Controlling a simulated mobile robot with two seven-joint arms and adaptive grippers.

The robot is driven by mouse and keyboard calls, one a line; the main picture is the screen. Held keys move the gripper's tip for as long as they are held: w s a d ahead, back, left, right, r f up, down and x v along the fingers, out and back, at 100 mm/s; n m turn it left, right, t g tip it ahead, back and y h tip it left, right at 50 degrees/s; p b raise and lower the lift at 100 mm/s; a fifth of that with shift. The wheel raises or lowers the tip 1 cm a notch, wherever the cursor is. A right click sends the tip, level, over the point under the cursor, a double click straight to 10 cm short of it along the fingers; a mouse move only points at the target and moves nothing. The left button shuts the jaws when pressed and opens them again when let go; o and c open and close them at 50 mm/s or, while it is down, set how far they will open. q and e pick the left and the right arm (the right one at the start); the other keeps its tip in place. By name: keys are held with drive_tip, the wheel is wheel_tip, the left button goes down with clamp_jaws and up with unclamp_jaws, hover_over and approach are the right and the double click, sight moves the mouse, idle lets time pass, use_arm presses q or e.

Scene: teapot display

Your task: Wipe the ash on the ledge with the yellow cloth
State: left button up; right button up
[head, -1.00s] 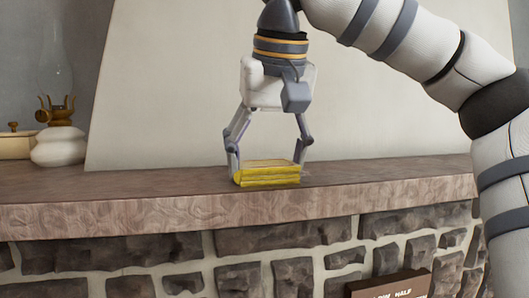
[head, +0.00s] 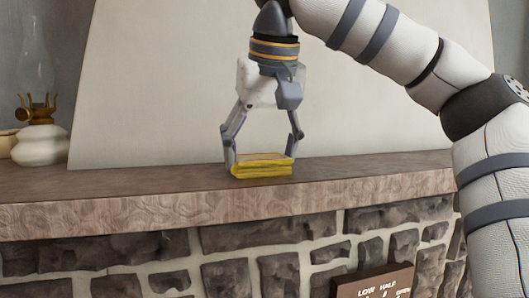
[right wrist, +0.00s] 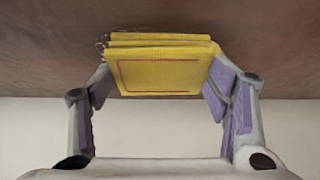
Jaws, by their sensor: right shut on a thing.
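The yellow cloth (head: 262,166) is a folded, layered pad on top of the brown ledge (head: 120,188), near its front edge. My right gripper (head: 263,163) points down and is shut on the cloth, one finger on each side. In the right wrist view the cloth (right wrist: 160,72) sits between the purple finger pads of the gripper (right wrist: 158,90). A few small grey specks, perhaps ash (right wrist: 102,43), show beside the cloth's left edge there. No ash can be made out in the head view. My left gripper is not in view.
An oil lamp with a white base (head: 40,145) stands at the ledge's left end. A stone wall (head: 270,233) lies below the ledge, with a dark sign (head: 375,283) in front at lower right. The ledge is clear between lamp and cloth.

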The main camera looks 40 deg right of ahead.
sight(277, 172)
drive_tip(key=w, duration=0.1)
drive_tip(key=w+d, duration=0.1)
drive_tip(key=w, duration=0.1)
drive_tip(key=shift+d+f, duration=0.1)
drive_tip(key=shift+d, duration=0.2)
drive_tip(key=shift+s+d, duration=0.4)
drive_tip(key=shift+d, duration=0.4)
drive_tip(key=shift+s+a, duration=0.45)
drive_tip(key=shift+s, duration=0.4)
drive_tip(key=shift+s+a, duration=0.45)
drive_tip(key=shift+s, duration=0.35)
drive_tip(key=shift+s+a, duration=0.4)
drive_tip(key=shift+s, duration=0.35)
drive_tip(key=shift+s+a, duration=0.4)
drive_tip(key=shift+s, duration=0.3)
drive_tip(key=shift+r, duration=1.65)
